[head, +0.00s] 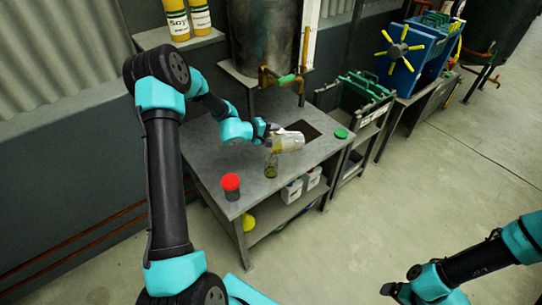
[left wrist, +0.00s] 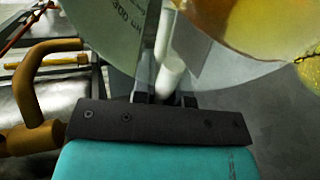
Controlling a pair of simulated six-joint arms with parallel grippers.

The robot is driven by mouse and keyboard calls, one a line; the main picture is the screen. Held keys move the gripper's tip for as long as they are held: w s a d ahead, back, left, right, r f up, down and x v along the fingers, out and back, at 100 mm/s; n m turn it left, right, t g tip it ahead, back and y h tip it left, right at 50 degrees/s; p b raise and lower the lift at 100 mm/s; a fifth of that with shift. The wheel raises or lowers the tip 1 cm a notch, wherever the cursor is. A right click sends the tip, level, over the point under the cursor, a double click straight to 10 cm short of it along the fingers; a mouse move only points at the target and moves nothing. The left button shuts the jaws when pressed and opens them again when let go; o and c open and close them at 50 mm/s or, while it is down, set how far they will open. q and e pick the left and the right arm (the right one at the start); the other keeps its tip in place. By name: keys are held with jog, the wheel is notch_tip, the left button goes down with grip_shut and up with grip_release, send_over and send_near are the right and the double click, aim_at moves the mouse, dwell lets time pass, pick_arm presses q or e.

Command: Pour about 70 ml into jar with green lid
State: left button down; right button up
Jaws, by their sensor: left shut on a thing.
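My left gripper (head: 268,130) is shut on a clear measuring vessel (head: 289,143) and holds it tilted almost on its side above the table. In the left wrist view the vessel (left wrist: 120,40) fills the top, with printed markings and amber liquid (left wrist: 255,25) in it. An open jar (head: 271,168) stands just below the vessel; it looks yellowish inside, but its fill level is too small to read. A green lid (head: 341,133) lies apart on the table's right side. A jar with a red lid (head: 230,183) stands at front left. My right gripper (head: 397,291) is low at right, away from the table.
The grey metal table (head: 206,150) has a dark square opening (head: 303,130) behind the vessel. White canisters (head: 292,190) stand on its lower shelf. A large tank (head: 262,40) with a brass pipe and green-handled valve (head: 286,79) stands behind. A blue press (head: 405,55) stands farther right.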

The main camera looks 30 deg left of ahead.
pick_arm(q)
jog(key=shift+s+a+r+t+b, duration=0.1)
jog(key=shift+r+t+b, duration=0.1)
jog(key=shift+t+b, duration=0.1)
dwell(1.1)
jog(key=shift+w+d+f+g+y, duration=0.15)
jog(key=shift+w+f+g+y, duration=0.1)
jog(key=shift+g, duration=0.3)
jog(key=shift+w+d+f+g+y, duration=0.15)
jog(key=shift+f+g+y, duration=0.1)
jog(key=shift+g, duration=0.3)
jog(key=shift+r+g+y, duration=0.35)
jog(key=shift+g+y, duration=0.05)
jog(key=shift+g, duration=0.3)
jog(key=shift+f+g+y, duration=0.4)
jog(key=shift+f+g, duration=0.05)
jog(key=shift+g, duration=0.35)
jog(key=shift+w+d+r+g+y+p, duration=0.2)
jog(key=shift+r+g+y+p, duration=0.15)
jog(key=shift+g, duration=0.25)
dwell(0.7)
jog(key=shift+f, duration=0.1)
